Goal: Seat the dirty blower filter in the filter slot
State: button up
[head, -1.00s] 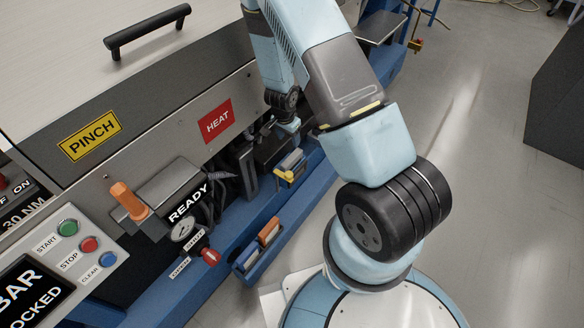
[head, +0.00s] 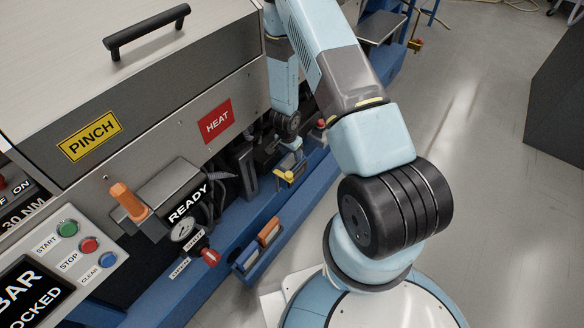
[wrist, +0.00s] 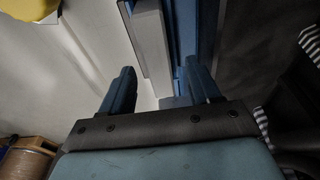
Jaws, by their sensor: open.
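My gripper (wrist: 160,92) is open in the wrist view, its two blue fingers apart. A pale grey slab-like part (wrist: 153,45) and a blue upright strip lie beyond the gap; nothing shows clamped between the fingers. In the head view my arm reaches down beside the machine front, and its fingers are too small and hidden to make out. I cannot tell for sure which part is the dirty blower filter or the filter slot. A small blue holder (head: 246,261) on the blue ledge carries an orange block (head: 268,231) and a grey-blue block (head: 247,256).
The machine front has PINCH (head: 89,136) and HEAT (head: 215,121) labels. An orange handle (head: 127,198), a READY display (head: 188,205) and a red knob (head: 210,257) stick out near the ledge. Grey floor (head: 470,200) is open on the right.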

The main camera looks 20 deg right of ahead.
aim_at(291, 157)
jog(key=shift+w+d+f, duration=0.1)
jog(key=shift+d+f, duration=0.1)
jog(key=shift+f, duration=1.6)
jog(key=shift+c, duration=0.4)
grip_shut()
